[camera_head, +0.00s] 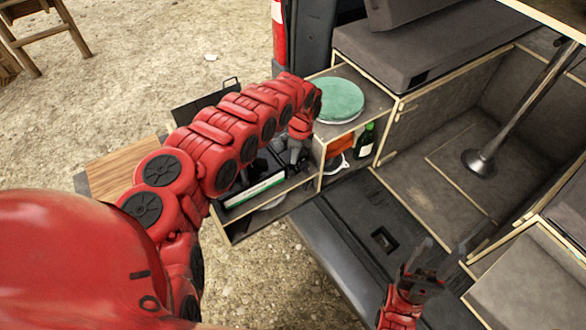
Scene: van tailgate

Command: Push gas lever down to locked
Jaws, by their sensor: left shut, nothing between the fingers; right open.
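A black camp stove with a light label strip (252,190) sits in the pulled-out drawer (272,208) at the van's rear. I cannot make out the gas lever; my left arm covers much of the stove. My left gripper (297,164) is shut and empty, pointing down at the stove's right end. I cannot tell whether it touches anything. My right gripper (440,252) is open and empty, fingers up, over the tailgate area at the lower right.
A green round lid or plate (339,99) lies on the shelf right of my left gripper. Below it stand a dark bottle (365,140) and an orange item (339,145). A wooden side board (118,169) is at left. A metal table leg (520,100) rises at right.

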